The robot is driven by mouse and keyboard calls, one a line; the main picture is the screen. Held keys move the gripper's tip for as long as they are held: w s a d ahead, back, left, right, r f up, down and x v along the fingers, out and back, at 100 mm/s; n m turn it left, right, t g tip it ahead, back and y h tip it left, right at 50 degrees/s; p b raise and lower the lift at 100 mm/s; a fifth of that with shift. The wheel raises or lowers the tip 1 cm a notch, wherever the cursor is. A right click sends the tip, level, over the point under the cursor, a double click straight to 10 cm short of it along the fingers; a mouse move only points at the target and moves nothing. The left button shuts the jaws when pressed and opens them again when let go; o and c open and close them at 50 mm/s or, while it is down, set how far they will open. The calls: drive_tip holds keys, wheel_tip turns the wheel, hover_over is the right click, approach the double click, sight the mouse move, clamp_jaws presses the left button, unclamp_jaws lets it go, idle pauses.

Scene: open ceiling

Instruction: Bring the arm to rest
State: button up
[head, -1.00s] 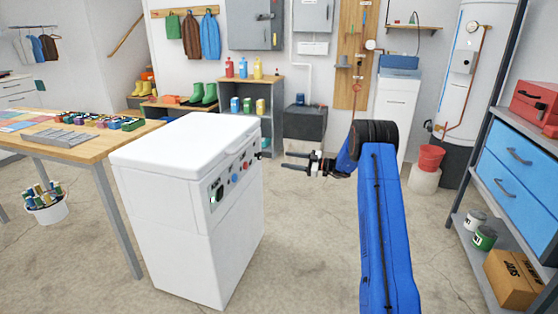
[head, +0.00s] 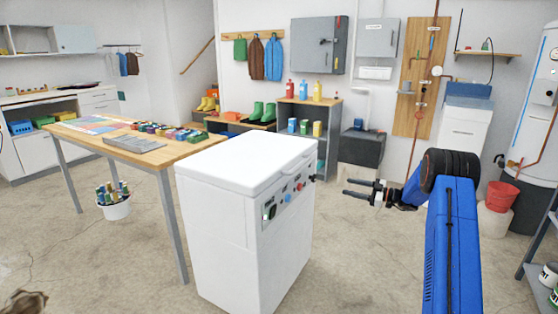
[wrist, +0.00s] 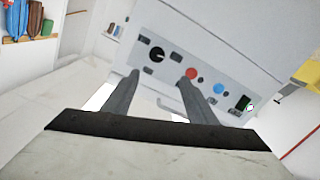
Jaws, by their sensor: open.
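My gripper (head: 358,188) is open and empty. In the head view it is held out to the left at the end of my blue arm, in the air to the right of the white chest-style appliance (head: 215,220). Its two dark fingers point toward the appliance's control panel (head: 290,193), with a gap between them and the panel. In the wrist view the fingers (wrist: 160,92) stand apart, with the panel's black knob, red and blue buttons and small green display beyond them. The appliance's lid is shut.
A wooden table (head: 180,151) with coloured blocks and a grey tray stands left of the appliance. A shelf with bottles (head: 332,110) and a red bucket (head: 501,195) stand behind. Concrete floor is bare between.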

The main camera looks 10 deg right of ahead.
drive_tip(key=s+a+r+m+g+h, duration=0.2)
drive_tip(key=s+a+r+g, duration=0.3)
drive_tip(key=s+a+r, duration=0.65)
drive_tip(key=s+a+r+m+g+h, duration=0.1)
drive_tip(key=s+a+r+m+h, duration=0.1)
drive_tip(key=s+a, duration=0.5)
drive_tip(key=s+a+r+m+g+h, duration=0.1)
drive_tip(key=s+a+r, duration=0.15)
drive_tip(key=s, duration=0.85)
drive_tip(key=s+a+m+h, duration=0.1)
drive_tip(key=s+m+h, duration=0.4)
drive_tip(key=s, duration=1.7)
drive_tip(key=s+d+f+m+h, duration=0.2)
drive_tip(key=s, duration=0.6)
drive_tip(key=s+d+f+m+t+h, duration=0.1)
drive_tip(key=s+d+f+m+h, duration=0.1)
drive_tip(key=s, duration=0.6)
drive_tip(key=shift+s+d+f+m+t+h, duration=0.2)
drive_tip(key=shift+d+f+m+t+h, duration=0.1)
drive_tip(key=shift+d+f+m, duration=0.15)
